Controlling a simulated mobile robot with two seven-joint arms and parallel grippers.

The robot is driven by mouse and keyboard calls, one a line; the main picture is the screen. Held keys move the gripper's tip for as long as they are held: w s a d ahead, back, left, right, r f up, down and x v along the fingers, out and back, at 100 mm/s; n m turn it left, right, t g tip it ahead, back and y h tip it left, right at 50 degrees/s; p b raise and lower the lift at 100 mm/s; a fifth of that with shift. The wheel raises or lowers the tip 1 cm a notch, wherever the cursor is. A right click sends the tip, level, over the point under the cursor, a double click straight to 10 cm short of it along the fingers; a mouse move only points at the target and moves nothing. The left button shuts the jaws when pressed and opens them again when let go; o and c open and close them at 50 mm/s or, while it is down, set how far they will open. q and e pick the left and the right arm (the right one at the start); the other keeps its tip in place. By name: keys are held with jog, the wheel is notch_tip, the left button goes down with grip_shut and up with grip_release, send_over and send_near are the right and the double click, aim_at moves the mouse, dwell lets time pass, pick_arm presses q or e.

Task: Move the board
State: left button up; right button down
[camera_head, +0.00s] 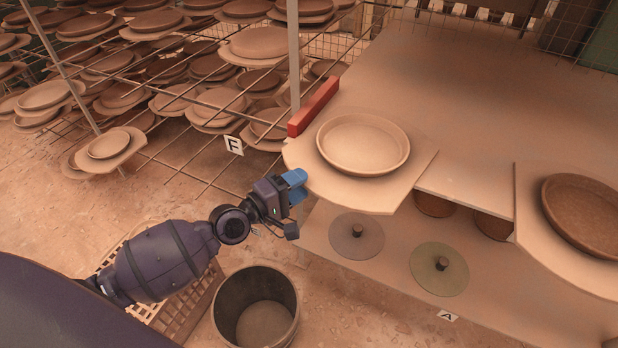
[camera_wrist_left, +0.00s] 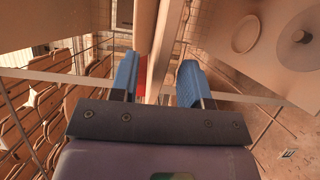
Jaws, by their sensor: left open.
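A pale board (camera_head: 378,192) with a rounded left end lies on the table and carries a round clay dish (camera_head: 362,144). A second board (camera_head: 536,217) with a darker dish (camera_head: 584,212) lies at the right edge. My left gripper (camera_head: 297,187) is at the rounded left edge of the first board, its blue fingers apart. In the left wrist view the open fingers (camera_wrist_left: 157,82) stand either side of a pale edge-on strip, which looks like the board's edge. I cannot tell whether they touch it. My right gripper is not in view.
A red bar (camera_head: 314,106) lies along the table edge behind the board. A wire rack (camera_head: 203,98) full of boards and dishes stands at the left, by a sign F (camera_head: 234,145). Below are a round bin (camera_head: 256,308) and two knobbed discs (camera_head: 357,236) on a lower shelf.

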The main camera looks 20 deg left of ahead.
pick_arm(q)
jog(key=v, duration=0.7)
jog(key=shift+b, duration=0.35)
